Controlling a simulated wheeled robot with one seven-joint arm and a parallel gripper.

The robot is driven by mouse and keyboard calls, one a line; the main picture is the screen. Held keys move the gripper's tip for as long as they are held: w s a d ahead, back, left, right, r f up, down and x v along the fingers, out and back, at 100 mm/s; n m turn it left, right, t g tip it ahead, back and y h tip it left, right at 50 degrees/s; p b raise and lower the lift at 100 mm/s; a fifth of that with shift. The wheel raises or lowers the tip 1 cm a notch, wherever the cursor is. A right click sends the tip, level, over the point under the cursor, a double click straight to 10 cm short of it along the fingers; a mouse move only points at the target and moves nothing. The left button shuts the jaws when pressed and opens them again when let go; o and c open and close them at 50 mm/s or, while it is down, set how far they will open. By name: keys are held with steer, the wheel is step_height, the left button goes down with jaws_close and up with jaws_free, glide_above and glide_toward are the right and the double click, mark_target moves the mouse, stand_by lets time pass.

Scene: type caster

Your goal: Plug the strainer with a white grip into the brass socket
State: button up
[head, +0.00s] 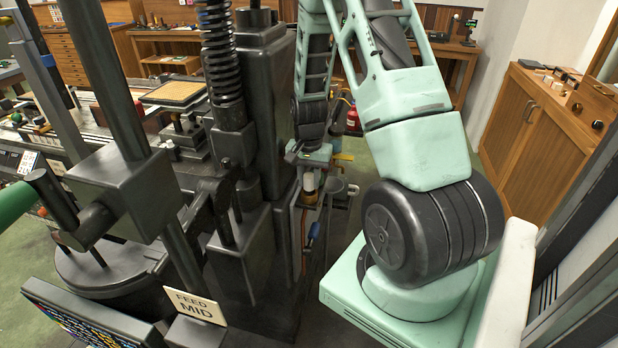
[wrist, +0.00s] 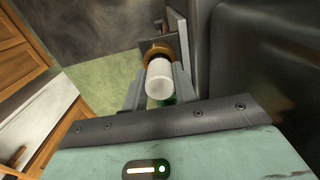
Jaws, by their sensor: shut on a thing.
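In the wrist view my gripper (wrist: 158,86) is shut on the white cylindrical grip (wrist: 159,80) of the strainer. The brass socket (wrist: 157,48) shows as a brown-gold ring just beyond the far end of the grip, in line with it. The strainer's working end is hidden behind the grip, so I cannot tell whether it is in the ring. In the head view my gripper (head: 309,172) points down beside the dark machine column, with a small brass-coloured part (head: 309,197) right below it.
A dark machine (head: 245,255) with flat walls stands close to the gripper's left in the head view. A blue-handled part (head: 313,231) hangs below the gripper, and a small grey cup (head: 336,187) is to its right. A wooden cabinet (head: 545,130) stands at the right.

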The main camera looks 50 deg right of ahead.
mark_target(309, 175)
steer(key=shift+f+b, duration=0.35)
steer(key=shift+f, duration=0.2)
steer(key=o, duration=1)
steer(key=shift+r, duration=0.1)
step_height(309, 175, up, 17)
steer(key=shift+r+b, duration=0.15)
steer(key=shift+b, duration=0.75)
